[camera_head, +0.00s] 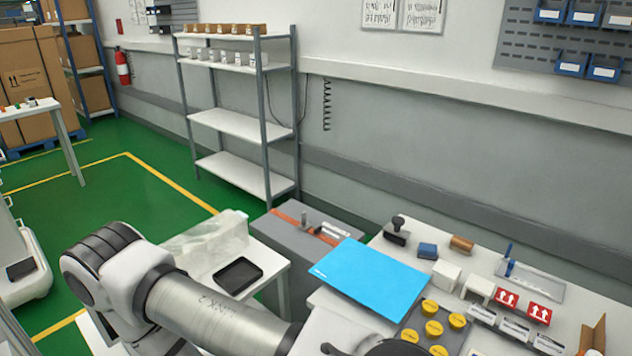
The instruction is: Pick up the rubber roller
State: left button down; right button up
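A small upright tool with a blue handle (508,258) stands at the edge of a flat grey plate (535,283) on the right-hand table. It may be the rubber roller, but it is too small to be sure. A short brown cylinder (462,244) lies to its left, behind a white block. My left arm crosses the bottom of the view from the left, and its gripper is out of frame. My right gripper is not in view either.
On the right-hand table (378,245) are a black-handled stamp (397,230), a blue block (428,250), a bright blue sheet (370,278), several yellow-lidded jars (433,328) and red-and-white labels (539,313). A black tray (237,275) lies on a white table further left.

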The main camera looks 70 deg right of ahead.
aim_at(394, 232)
jog(key=k+l+z, duration=0.15)
jog(key=z, duration=2.5)
jog(key=u, duration=2.7)
jog(key=z, duration=2.7)
